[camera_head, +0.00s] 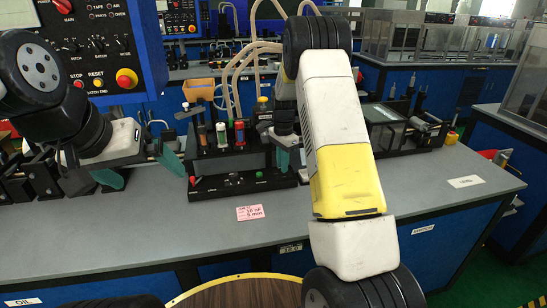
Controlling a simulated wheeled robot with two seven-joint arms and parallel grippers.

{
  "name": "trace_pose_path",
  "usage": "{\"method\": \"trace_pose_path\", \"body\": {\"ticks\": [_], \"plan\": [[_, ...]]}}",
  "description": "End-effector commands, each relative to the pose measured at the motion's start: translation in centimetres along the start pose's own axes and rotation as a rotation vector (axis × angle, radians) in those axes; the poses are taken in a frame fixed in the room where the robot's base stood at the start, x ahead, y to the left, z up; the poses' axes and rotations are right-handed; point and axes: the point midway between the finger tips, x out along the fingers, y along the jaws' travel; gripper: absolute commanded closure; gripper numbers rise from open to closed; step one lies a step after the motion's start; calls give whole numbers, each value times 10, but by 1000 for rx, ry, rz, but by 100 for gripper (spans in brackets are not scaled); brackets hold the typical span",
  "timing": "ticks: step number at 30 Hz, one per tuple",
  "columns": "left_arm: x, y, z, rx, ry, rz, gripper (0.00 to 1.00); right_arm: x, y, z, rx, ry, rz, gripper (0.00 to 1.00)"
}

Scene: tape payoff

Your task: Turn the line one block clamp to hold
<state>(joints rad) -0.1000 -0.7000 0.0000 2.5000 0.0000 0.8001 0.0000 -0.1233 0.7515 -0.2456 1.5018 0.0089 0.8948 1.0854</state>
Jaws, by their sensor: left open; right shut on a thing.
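A black block unit (240,163) stands on the grey bench, with several capped pegs along its top and small red and green knobs on its lower front. My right gripper (284,150) reaches the right end of this unit and is shut on a small part there. My white and yellow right arm and the teal fingers largely hide that part, so I cannot tell the clamp's position. My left gripper (140,168) is open and empty, its two teal fingers spread above the bench to the left of the unit.
A pink label (250,213) lies on the bench in front of the unit. A blue control panel (95,50) stands at the back left and a tan bin (198,90) behind the unit. Black fixtures (405,130) stand to the right. The front right of the bench (440,180) is mostly clear.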

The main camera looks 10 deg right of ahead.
Motion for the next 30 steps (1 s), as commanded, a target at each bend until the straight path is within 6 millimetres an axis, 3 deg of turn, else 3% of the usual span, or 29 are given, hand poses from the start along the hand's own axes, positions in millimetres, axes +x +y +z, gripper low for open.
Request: {"method": "trace_pose_path", "body": {"ticks": [30], "plan": [[0, 0, 0, 0, 0, 0, 0, -2, -1, -1, -941, 3, -3, 100]]}}
